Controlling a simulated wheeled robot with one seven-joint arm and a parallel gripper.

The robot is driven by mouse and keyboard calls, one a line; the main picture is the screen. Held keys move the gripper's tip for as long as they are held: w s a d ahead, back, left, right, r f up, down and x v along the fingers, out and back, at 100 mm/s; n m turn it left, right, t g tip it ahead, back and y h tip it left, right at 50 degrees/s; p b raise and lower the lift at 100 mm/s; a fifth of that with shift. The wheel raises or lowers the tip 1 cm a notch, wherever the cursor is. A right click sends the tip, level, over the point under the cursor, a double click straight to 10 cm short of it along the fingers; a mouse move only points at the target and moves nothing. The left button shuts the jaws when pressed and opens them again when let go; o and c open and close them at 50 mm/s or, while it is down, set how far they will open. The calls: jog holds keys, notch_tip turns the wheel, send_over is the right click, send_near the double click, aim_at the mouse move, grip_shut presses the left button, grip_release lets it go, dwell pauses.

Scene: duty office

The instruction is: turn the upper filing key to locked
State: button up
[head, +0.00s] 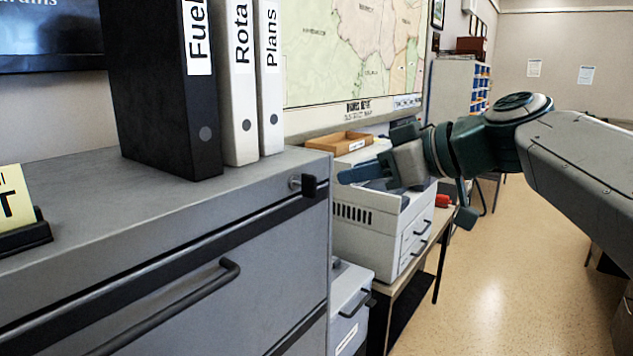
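The upper filing key (309,186) is a small dark bow beside a round metal lock (294,183). It sits at the top right corner of the grey filing cabinet (255,268), in the dark strip above the drawer. Its exact turn angle is hard to read. My gripper (350,175) comes in from the right with its bluish fingers pointing left. In the picture its tips are a little right of the key, with a gap between them. The fingers overlap in this view, so their opening is unclear. I see no thing held.
Black and white binders (160,95) stand on the cabinet top, near its right end. A long drawer handle (170,310) juts out below the lock. A pale printer-like machine (385,225) stands behind my gripper. The floor (500,270) at right is open.

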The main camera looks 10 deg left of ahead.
aim_at(316, 183)
jog(key=p+x, duration=0.2)
jog(key=x, duration=0.8)
jog(key=shift+w+a+f, duration=0.2)
jog(key=shift+a, duration=0.1)
grip_shut()
